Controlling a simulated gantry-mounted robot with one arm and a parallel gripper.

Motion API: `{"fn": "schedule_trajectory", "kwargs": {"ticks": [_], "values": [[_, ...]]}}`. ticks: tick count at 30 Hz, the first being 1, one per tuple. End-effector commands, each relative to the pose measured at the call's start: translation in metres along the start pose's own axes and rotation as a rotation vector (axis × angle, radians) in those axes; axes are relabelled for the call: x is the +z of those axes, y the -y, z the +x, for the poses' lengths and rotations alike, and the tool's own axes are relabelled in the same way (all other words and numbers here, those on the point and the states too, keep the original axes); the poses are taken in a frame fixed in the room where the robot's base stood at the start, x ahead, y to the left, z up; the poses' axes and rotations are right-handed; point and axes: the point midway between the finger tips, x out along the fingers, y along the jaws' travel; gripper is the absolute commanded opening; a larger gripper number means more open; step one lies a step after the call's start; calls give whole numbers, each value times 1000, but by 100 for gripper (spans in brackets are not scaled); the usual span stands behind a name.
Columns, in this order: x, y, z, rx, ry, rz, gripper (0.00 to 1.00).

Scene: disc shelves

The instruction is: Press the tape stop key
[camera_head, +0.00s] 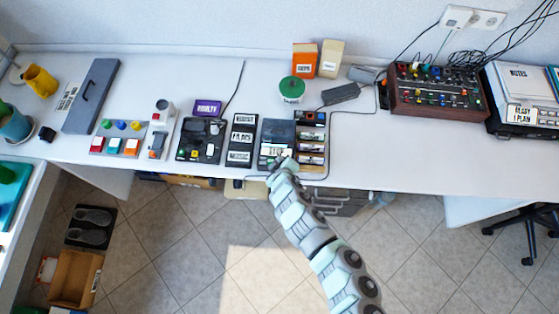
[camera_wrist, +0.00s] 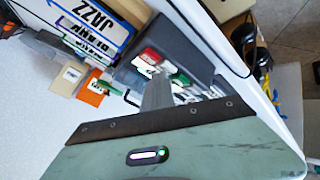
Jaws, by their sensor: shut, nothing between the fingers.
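A dark blue-grey device with a pale label strip (camera_head: 279,128) stands near the front edge of the desk in the head view; it is probably the tape unit. My gripper (camera_head: 279,162) is shut and empty at its front edge, coming in from below, and covers part of it. In the wrist view my gripper's narrow shut fingers (camera_wrist: 157,94) reach toward a dark device that has a red key (camera_wrist: 150,57) and a green key (camera_wrist: 180,78). The fingertips overlap the keys there. I cannot tell which key is stop, or whether the fingertips touch one.
A rack with labelled cards (camera_head: 242,140) stands close on the left, and a wooden holder (camera_head: 312,140) close on the right. A green round tin (camera_head: 292,89) and an orange box (camera_head: 305,60) stand behind. A mixer (camera_head: 440,90) is farther right, with clear desk before it.

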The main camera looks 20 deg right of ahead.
Motion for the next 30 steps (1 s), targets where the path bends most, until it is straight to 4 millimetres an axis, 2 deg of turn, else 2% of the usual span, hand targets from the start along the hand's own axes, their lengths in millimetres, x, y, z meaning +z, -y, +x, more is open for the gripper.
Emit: {"fn": "schedule_trajectory", "kwargs": {"ticks": [30], "values": [[-10,-11,-15,0,0,0,0]]}}
